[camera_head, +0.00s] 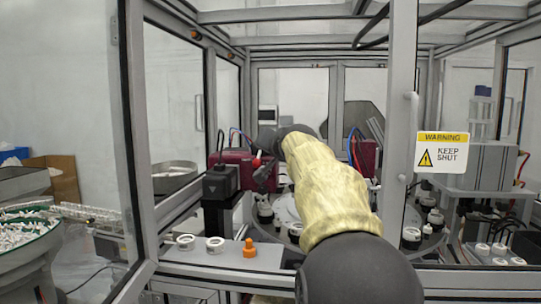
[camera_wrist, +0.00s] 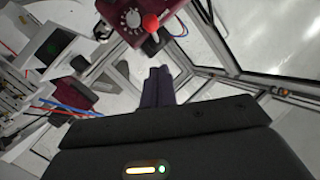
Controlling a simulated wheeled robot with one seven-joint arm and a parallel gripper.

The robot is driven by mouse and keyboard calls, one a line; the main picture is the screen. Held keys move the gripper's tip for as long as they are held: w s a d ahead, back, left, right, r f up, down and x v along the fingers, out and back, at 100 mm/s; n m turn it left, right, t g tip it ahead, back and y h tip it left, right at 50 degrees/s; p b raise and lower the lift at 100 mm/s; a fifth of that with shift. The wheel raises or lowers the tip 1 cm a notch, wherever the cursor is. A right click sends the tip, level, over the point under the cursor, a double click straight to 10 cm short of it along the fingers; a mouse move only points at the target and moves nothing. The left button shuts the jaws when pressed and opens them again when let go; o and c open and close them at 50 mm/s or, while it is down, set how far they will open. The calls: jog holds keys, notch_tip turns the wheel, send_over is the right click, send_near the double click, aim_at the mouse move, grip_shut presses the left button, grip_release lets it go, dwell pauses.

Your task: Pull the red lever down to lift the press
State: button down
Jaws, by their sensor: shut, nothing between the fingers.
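The press (camera_head: 231,164) is a maroon housing left of my arm in the head view. In the wrist view, the press (camera_wrist: 117,12) is at the top with a round grey dial on its face. The lever's red ball knob (camera_wrist: 150,22) shows beside that dial. It also shows as a small red spot in the head view (camera_head: 256,163). My gripper (camera_wrist: 158,72) has its dark fingers together with nothing between them. In the wrist view the fingertips point toward the knob, with a visible gap between. In the head view my arm's end is dark and the fingers are hard to make out.
A grey ledge (camera_head: 205,256) in front holds two white rings and an orange peg (camera_head: 249,248). A black block (camera_head: 220,182) stands before the press. An upright frame post (camera_head: 401,130) with a warning sign (camera_head: 442,152) is right of my arm. Another maroon unit (camera_head: 366,157) is behind.

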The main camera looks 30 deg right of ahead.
jog(key=s, duration=0.2)
jog(key=s+a+b, duration=0.1)
jog(key=s+b, duration=0.1)
jog(key=s, duration=0.1)
jog(key=shift+s+a+f, duration=0.15)
jog(key=shift+s+a, duration=0.1)
jog(key=shift+s, duration=0.1)
jog(key=shift+d, duration=0.1)
